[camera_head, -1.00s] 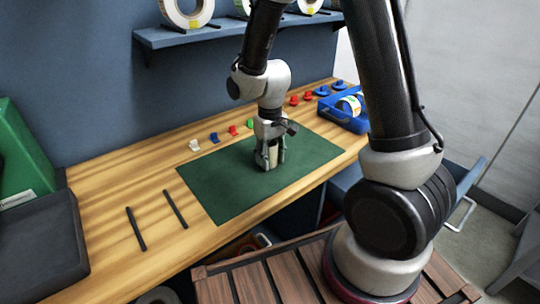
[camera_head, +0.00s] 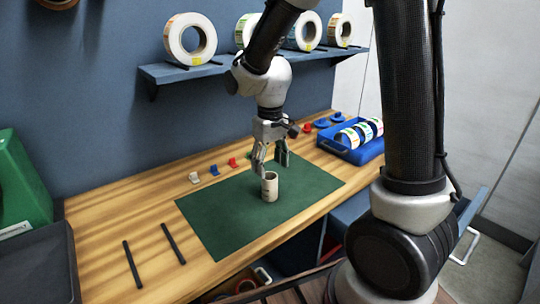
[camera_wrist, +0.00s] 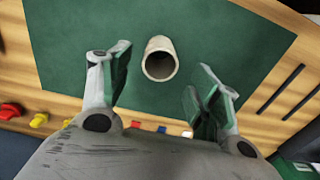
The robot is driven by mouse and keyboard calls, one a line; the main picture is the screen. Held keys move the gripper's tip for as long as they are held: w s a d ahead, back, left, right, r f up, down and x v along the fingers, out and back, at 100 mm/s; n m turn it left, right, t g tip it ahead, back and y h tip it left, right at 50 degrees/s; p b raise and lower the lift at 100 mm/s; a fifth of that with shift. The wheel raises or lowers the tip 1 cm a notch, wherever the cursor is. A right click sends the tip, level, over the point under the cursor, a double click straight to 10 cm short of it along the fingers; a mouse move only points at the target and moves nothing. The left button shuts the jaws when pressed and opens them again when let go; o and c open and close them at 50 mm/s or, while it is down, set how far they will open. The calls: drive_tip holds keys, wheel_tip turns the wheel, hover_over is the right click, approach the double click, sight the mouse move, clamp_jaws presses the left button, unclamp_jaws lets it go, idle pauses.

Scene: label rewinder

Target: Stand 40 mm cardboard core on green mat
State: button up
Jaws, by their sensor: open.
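The cardboard core (camera_head: 269,187) is a short beige tube standing upright on the green mat (camera_head: 226,221), near the mat's middle. In the wrist view the core (camera_wrist: 160,52) shows its round open end and part of its side, and stands apart from the fingers. My gripper (camera_head: 271,161) is open and empty, above and just behind the core. In the wrist view my gripper (camera_wrist: 160,82) has its two green-padded fingers spread on either side, with the core beyond the gap between them.
Two black bars (camera_head: 173,243) lie on the wooden bench left of the mat. Small coloured pieces (camera_head: 214,170) line its back edge. A blue bin (camera_head: 352,153) holds label rolls at right. A wall shelf (camera_head: 190,71) carries more rolls. The mat around the core is clear.

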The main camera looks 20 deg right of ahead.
drive_tip(key=s+d+r+m+t, duration=0.2)
drive_tip(key=s+d+r, duration=0.5)
drive_tip(key=r, duration=0.4)
drive_tip(key=s+d+r+t, duration=0.1)
drive_tip(key=s+d+r, duration=0.1)
drive_tip(key=s, duration=0.4)
drive_tip(key=s+d+r+m+t, duration=0.1)
drive_tip(key=s+d+r, duration=0.1)
drive_tip(key=s+d, duration=0.2)
drive_tip(key=shift+s+r+m, duration=0.2)
drive_tip(key=shift+s+m, duration=0.1)
drive_tip(key=shift+s, duration=0.7)
